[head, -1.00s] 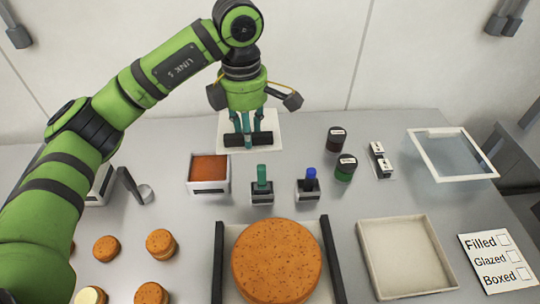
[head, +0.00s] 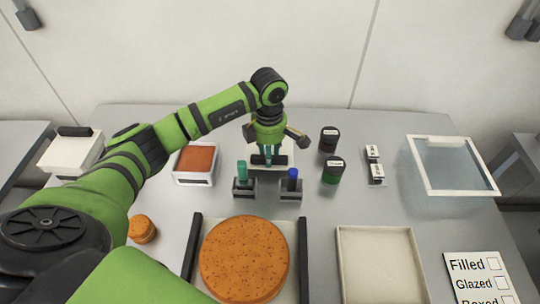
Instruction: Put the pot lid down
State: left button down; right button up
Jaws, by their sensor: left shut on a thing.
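The pot lid (head: 288,153) is a white square plate with a dark bar handle, near the back middle of the table. My left gripper (head: 268,159) points down over it and is shut on its handle. The gripper hides much of the lid, and I cannot tell whether it touches the table. The open pot (head: 208,179), a white square box with orange filling, stands to the left of the lid. My right gripper is not in view.
Green-topped (head: 242,172) and blue-topped (head: 292,180) tools stand in holders just in front of the lid. Two dark jars (head: 329,140) stand to its right. A large round cake (head: 243,258), an empty tray (head: 380,265) and a clear-topped box (head: 452,168) are nearer or farther right.

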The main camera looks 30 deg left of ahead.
pick_arm(q)
jog(key=shift+f, duration=1.2)
jog(key=c, duration=1)
grip_release()
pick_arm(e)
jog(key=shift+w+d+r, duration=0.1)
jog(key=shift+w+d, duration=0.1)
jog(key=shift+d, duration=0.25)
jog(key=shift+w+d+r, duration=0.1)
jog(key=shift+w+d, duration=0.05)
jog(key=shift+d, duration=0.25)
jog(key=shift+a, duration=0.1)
